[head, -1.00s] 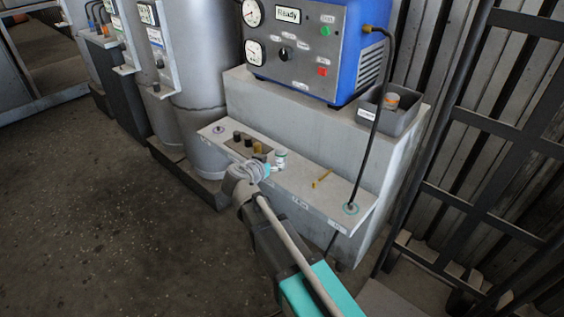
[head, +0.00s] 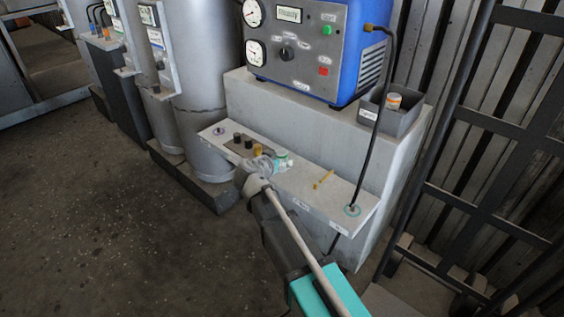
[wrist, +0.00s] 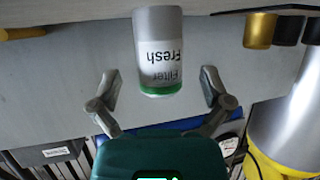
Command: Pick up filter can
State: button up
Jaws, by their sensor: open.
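The filter can (wrist: 160,50) is a grey and white cylinder with a green band. Its label reads "Fresh Filter", upside down in the wrist view. In the head view the can (head: 282,155) stands on the light ledge (head: 330,205), partly hidden by my gripper. My gripper (head: 275,165) is at the can from the front left. In the wrist view the two fingers of my gripper (wrist: 160,88) are spread, one on each side of the can's green end, with gaps on both sides. It is empty.
Several dark and gold cylinders (head: 247,143) stand on a brown holder left of the can. A yellow tool (head: 323,180) lies to its right. A black cable (head: 371,130) runs down to the ledge. A bin (head: 390,116) holds an orange-and-white can above.

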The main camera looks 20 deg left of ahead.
jog(key=shift+b+x, duration=0.3)
jog(key=shift+x, duration=0.9)
jog(key=shift+c, duration=0.2)
jog(key=c, duration=1.3)
jog(key=shift+r, duration=0.1)
notch_tip(320, 180, up, 3)
jog(key=p, duration=0.3)
jog(key=s+d+r+p, duration=0.2)
jog(key=s+r+p, duration=0.1)
jog(key=s, duration=0.1)
jog(key=s+d+r+p, duration=0.3)
jog(key=s, duration=0.1)
jog(key=s+d+r+p, duration=0.2)
jog(key=s+r+p, duration=0.1)
jog(key=s+p, duration=0.1)
jog(key=shift+d+r, duration=0.25)
jog(key=shift+r, duration=0.15)
jog(key=shift+a, duration=0.1)
